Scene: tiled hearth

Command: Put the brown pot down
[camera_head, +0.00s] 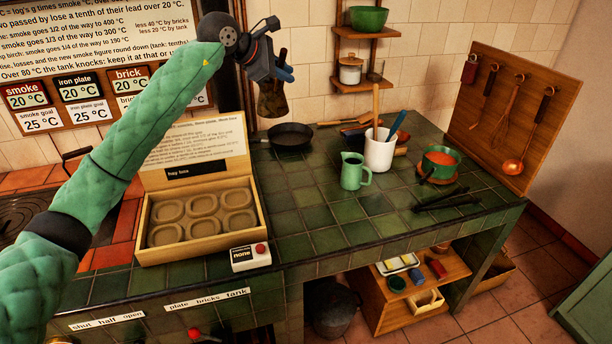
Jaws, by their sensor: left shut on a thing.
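The brown pot (271,101) is dark brown and hangs under my left gripper (282,71), raised in front of the wall behind the tiled counter (320,218). My left gripper is shut on its narrow upper part, and the fingers hide some of it. The pot looks roughly upright and appears clear of the counter. My right gripper is out of view.
A black pan (290,136) sits at the counter's back. A green jug (355,171), a white utensil crock (380,149) and a green pot of orange contents (440,162) stand to the right. A wooden mould box (203,220) is at left. Front-middle tiles are clear.

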